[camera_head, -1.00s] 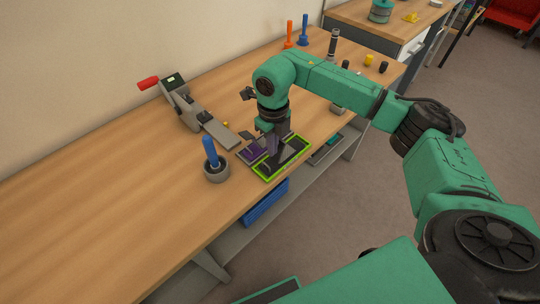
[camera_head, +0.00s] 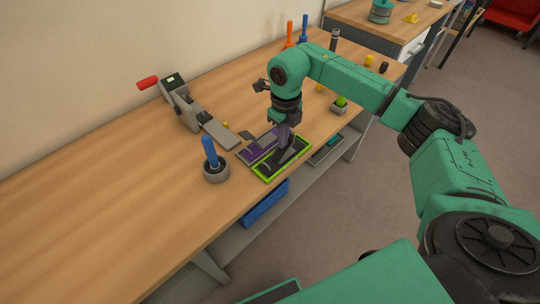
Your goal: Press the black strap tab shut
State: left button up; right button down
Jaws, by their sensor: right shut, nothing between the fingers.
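A bright green-rimmed pad (camera_head: 259,176) lies near the front edge of the workbench, with a dark strap-like piece (camera_head: 268,168) on it. I cannot make out which part of it is the tab, or whether the tab lies flat. A purple pad (camera_head: 251,154) lies just behind and to its left. My right gripper (camera_head: 284,148) is shut and empty, pointing down over the back right part of the green-rimmed pad and hiding some of it. I cannot tell whether its tips touch the strap. My left gripper is not in view.
A grey cup with a blue handle (camera_head: 215,172) stands left of the pads. A grey device with a red handle (camera_head: 187,106) stands behind. Orange (camera_head: 289,33) and blue (camera_head: 304,29) upright tools stand at the back. The bench's left part (camera_head: 110,190) is clear.

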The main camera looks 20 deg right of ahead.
jog(key=shift+w+d, duration=0.3)
jog(key=shift+d, duration=0.35)
jog(key=shift+f+b, duration=1.05)
jog(key=shift+f, duration=0.35)
notch_tip(320, 180, up, 8)
jog(key=p, duration=0.6)
jog(key=shift+r, duration=0.15)
